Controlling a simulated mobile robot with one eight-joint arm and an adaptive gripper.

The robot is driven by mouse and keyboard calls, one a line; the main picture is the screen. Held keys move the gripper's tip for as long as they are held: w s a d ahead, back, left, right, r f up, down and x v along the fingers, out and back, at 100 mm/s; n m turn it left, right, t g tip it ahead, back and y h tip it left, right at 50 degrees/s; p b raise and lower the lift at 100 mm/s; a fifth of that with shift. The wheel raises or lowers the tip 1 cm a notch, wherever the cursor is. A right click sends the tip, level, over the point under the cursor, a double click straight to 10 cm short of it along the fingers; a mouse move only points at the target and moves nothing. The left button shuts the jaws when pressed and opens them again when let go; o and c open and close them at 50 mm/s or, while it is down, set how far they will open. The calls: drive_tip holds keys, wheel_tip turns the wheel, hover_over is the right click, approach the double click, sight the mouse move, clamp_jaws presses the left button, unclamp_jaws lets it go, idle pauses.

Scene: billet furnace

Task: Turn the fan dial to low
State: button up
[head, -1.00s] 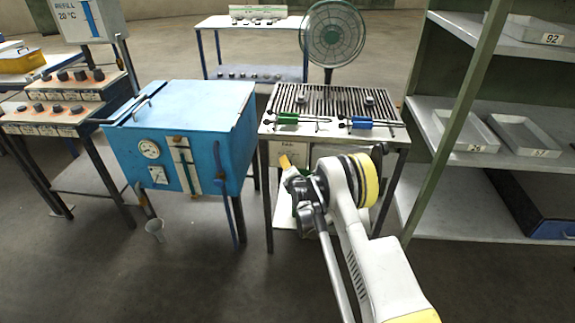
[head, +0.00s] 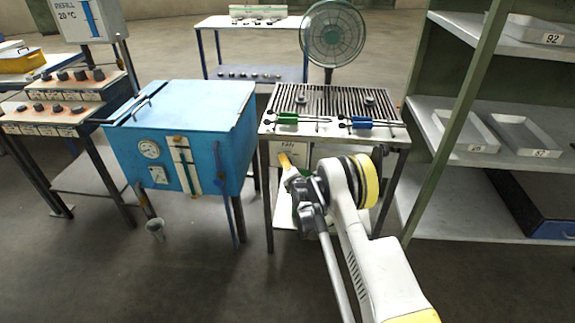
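The fan (head: 333,38) stands behind the slatted rack table, with a round wire guard and a green hub. A pale label plate (head: 290,150) hangs on the front of the rack table; its writing is too small to read. I cannot make out the fan dial; my gripper and wrist cover part of that area. My gripper (head: 286,163) is at the front of the plate, its yellow-orange tip over the plate's lower part. I cannot tell whether it touches anything or how its fingers stand.
The slatted rack table (head: 320,100) holds green-handled tongs (head: 288,118) and blue-handled tongs (head: 360,124). Green-posted shelves (head: 470,110) with trays stand close on the right.

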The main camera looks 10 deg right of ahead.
drive_tip(key=s+r, duration=0.1)
drive_tip(key=s, duration=0.6)
drive_tip(key=shift+s+r, duration=0.2)
drive_tip(key=shift+d, duration=0.1)
wheel_tip(320, 180, up, 9)
drive_tip(key=m+g, duration=0.1)
drive_tip(key=m, duration=0.2)
drive_tip(key=s+a+r+m+g, duration=0.1)
drive_tip(key=s+r+m+g, duration=0.3)
drive_tip(key=s+r+m, duration=0.9)
drive_tip(key=s+r+m+g, duration=0.2)
drive_tip(key=s+m, duration=0.2)
drive_tip(key=s, duration=1.2)
drive_tip(key=s+r+m+g, duration=0.1)
drive_tip(key=s+m, duration=0.3)
drive_tip(key=s, duration=1.3)
drive_tip(key=shift+s+d+r+g+h, duration=0.3)
drive_tip(key=shift+d+r+g, duration=0.05)
drive_tip(key=shift+g, duration=0.05)
